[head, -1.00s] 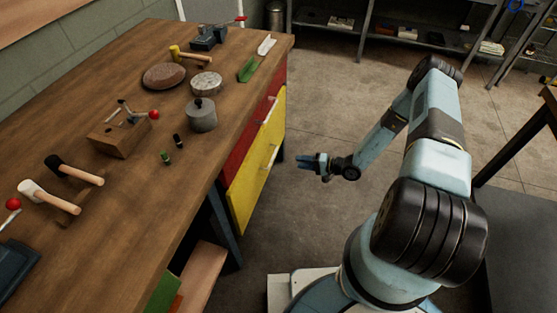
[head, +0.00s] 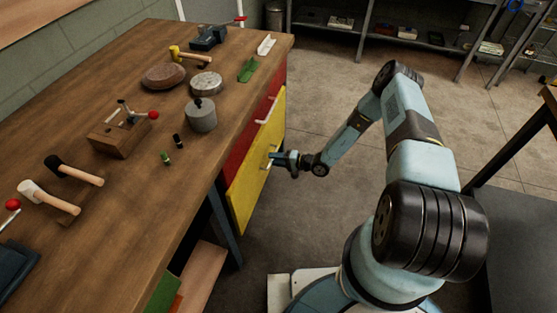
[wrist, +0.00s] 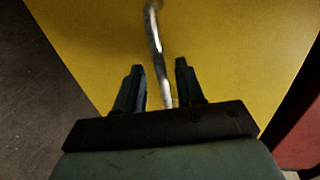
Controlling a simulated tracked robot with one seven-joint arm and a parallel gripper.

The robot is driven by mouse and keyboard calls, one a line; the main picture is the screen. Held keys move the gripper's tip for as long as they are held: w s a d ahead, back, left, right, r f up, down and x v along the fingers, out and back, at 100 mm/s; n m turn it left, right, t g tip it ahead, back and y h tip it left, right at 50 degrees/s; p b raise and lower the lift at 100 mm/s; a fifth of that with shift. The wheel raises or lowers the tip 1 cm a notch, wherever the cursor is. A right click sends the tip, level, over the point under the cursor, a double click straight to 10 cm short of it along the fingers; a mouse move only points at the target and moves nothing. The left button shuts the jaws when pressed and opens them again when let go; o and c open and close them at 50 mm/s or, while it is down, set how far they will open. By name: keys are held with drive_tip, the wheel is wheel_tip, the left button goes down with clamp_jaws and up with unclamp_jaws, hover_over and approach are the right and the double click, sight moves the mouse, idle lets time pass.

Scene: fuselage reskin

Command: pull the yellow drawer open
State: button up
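My gripper (head: 274,157) is at the handle in the head view. In the wrist view my gripper (wrist: 160,85) is open, with one finger on each side of the handle and a gap to both. The handle's near end is partly hidden by the gripper's body.
The red drawer (head: 240,151) with its white handle (head: 267,110) is just above. Open concrete floor (head: 315,110) lies to the right of the drawers.

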clamp_jaws()
idle(0.3)
drive_tip(key=shift+d, duration=0.1)
